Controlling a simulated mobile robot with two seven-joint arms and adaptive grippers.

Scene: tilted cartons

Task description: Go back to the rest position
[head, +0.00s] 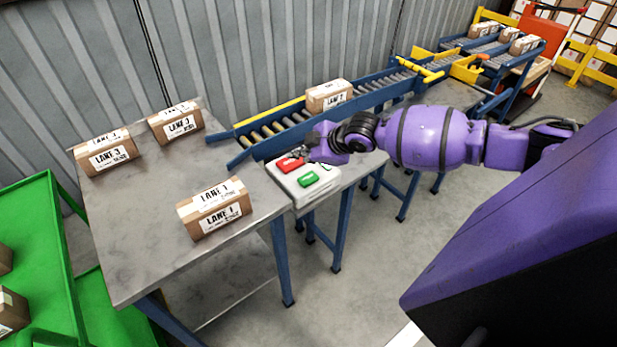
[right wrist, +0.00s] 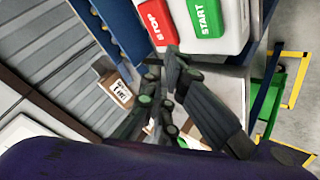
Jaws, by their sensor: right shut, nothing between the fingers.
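My right arm comes in from the right in the head view. Its gripper (head: 303,152) is shut and empty, just above the far side of a white button box with a red and a green button. In the right wrist view the dark fingers (right wrist: 160,108) are close together, below the red STOP button (right wrist: 157,22) and the green START button (right wrist: 203,18). The green button also shows in the head view (head: 309,178), and the red one (head: 290,164) is beside the gripper. My left gripper is not in view.
A metal table (head: 150,225) holds several labelled cartons, one LANE 1 carton (head: 214,208) near its right edge. A roller conveyor (head: 270,131) behind the button box carries a LANE 2 carton (head: 328,96). A green rack (head: 40,250) stands at the left. Floor is free at lower centre.

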